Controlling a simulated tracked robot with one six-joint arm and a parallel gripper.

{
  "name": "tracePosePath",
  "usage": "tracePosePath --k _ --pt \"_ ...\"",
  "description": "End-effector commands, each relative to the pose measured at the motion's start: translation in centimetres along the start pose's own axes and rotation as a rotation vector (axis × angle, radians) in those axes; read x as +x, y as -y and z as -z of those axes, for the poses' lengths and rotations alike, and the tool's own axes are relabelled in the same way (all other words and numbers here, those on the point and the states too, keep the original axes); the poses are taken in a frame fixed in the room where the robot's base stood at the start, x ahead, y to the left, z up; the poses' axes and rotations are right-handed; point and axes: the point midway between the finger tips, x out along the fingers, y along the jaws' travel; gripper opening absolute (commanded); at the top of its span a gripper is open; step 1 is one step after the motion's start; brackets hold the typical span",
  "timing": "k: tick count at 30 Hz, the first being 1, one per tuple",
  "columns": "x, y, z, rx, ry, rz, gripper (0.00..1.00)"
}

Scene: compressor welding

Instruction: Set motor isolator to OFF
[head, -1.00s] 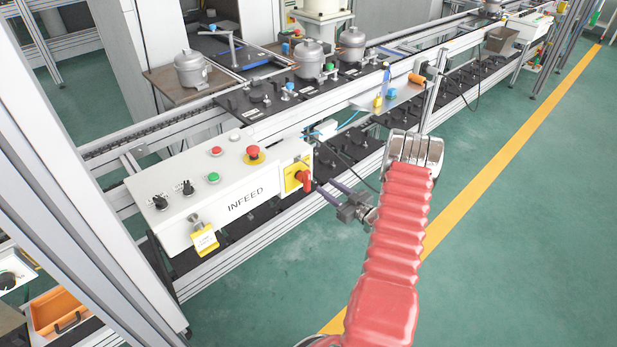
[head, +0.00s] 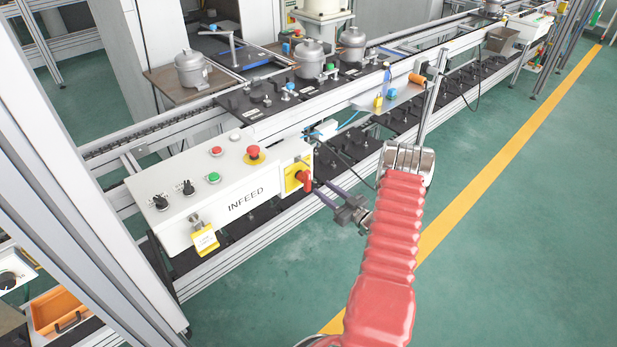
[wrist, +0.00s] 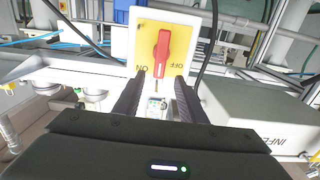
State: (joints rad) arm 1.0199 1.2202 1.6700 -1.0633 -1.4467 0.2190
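The motor isolator is a red handle (head: 304,180) on a yellow plate (head: 292,177), at the right end of the white INFEED box. In the wrist view the red handle (wrist: 162,52) runs nearly vertically on the yellow plate (wrist: 185,45). Contact cannot be told.
The INFEED box (head: 235,205) carries a red emergency stop (head: 253,153), several other buttons and knobs, and a hanging yellow-and-white tag (head: 205,239). A black cable (head: 365,175) hangs behind my gripper. The conveyor frame runs behind the box. Green floor to the right is open.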

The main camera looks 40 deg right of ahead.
Motion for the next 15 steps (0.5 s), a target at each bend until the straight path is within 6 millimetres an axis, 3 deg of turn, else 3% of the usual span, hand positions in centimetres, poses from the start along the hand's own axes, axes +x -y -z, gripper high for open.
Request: tracePosePath --k 15 --pt "8.0 0.0 0.0 0.000 -0.001 0.000 0.38"
